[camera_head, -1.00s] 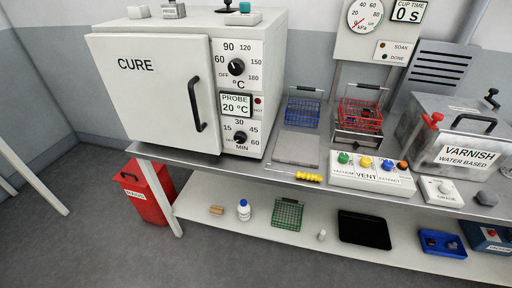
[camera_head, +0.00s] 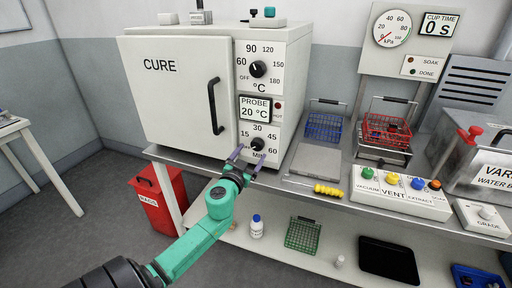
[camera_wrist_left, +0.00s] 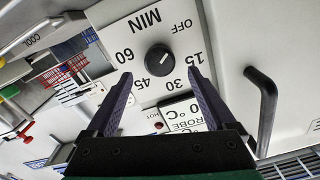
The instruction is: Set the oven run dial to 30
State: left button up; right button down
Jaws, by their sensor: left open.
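The run dial (camera_head: 258,143) is a black knob on the white lower panel of the CURE oven (camera_head: 180,92), with 15, 30, 45, 60 and MIN around it. In the left wrist view the run dial (camera_wrist_left: 158,58) appears upside down, and its pale pointer mark seems to point towards OFF. My left gripper (camera_head: 247,159) is just in front of and below the dial. Its two purple fingers are open and empty. In the wrist view the left gripper (camera_wrist_left: 160,76) has its fingertips on either side below the knob, apart from it. My right gripper is not in view.
The oven handle (camera_head: 215,106) stands out left of the panel; it is close to one finger in the wrist view (camera_wrist_left: 265,105). A temperature dial (camera_head: 258,69) and a probe display (camera_head: 255,109) sit above. A yellow-handled tool (camera_head: 327,190) lies at the bench's front edge.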

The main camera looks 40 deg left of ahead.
aim_at(256, 146)
pick_arm(q)
jog(key=x, duration=0.4)
jog(key=shift+c, duration=0.3)
jog(key=c, duration=1.3)
